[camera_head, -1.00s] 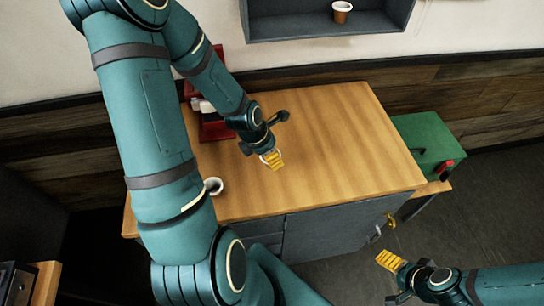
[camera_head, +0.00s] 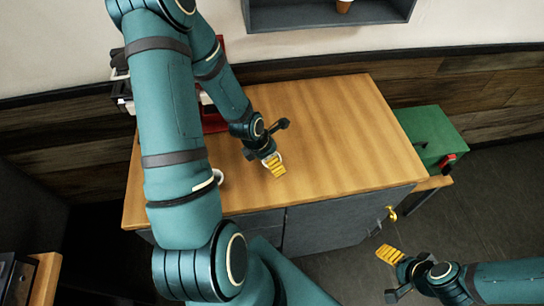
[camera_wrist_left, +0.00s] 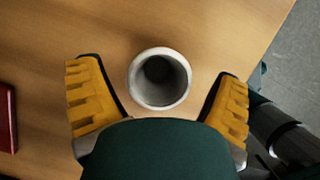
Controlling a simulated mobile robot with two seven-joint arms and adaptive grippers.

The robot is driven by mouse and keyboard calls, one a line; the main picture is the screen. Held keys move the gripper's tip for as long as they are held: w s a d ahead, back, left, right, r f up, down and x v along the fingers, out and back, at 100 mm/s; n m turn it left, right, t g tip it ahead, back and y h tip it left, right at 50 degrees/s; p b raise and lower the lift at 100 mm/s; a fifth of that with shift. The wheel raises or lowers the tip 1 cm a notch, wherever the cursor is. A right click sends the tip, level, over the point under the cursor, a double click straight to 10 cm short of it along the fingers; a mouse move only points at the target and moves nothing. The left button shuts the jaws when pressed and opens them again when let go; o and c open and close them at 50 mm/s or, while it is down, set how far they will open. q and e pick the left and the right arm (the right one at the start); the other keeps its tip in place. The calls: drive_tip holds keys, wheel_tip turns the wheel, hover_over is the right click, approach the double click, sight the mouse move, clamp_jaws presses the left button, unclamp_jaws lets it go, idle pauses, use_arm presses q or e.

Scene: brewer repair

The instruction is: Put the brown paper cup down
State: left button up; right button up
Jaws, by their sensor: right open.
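In the left wrist view a cup (camera_wrist_left: 160,103) with a pale rim stands upright, seen from above, between the yellow fingers of my left gripper (camera_wrist_left: 157,95). There is a gap on both sides, so the gripper is open around it. Its outer colour cannot be told. A brown cup (camera_head: 343,7) is on the wall shelf, cut by the top edge. My right gripper (camera_head: 392,276) is open and empty, off the table's front right corner.
Another pale cup (camera_head: 218,177) on the table (camera_head: 345,130) is partly hidden by my left arm. A red machine (camera_head: 213,122) stands behind that arm. A green box (camera_head: 425,135) is at the table's right end. The table's right half is clear.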

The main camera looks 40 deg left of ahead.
use_arm(q)
drive_tip(key=shift+r, duration=0.15)
drive_tip(key=p+v, duration=0.1)
drive_tip(key=v, duration=1.1)
drive_tip(key=shift+p, duration=0.3)
drive_tip(key=d+f+m+h, duration=0.1)
drive_tip(key=d+f+m, duration=0.6)
drive_tip(key=d+m, duration=0.5)
drive_tip(key=d+f+m+g+h, duration=0.1)
drive_tip(key=d+f+m, duration=0.5)
drive_tip(key=d+m, duration=0.6)
drive_tip(key=w+m, duration=0.1)
drive_tip(key=m, duration=0.4)
drive_tip(key=shift+d+f+g, duration=0.3)
drive_tip(key=shift+d+f, duration=0.1)
drive_tip(key=shift+s, duration=0.1)
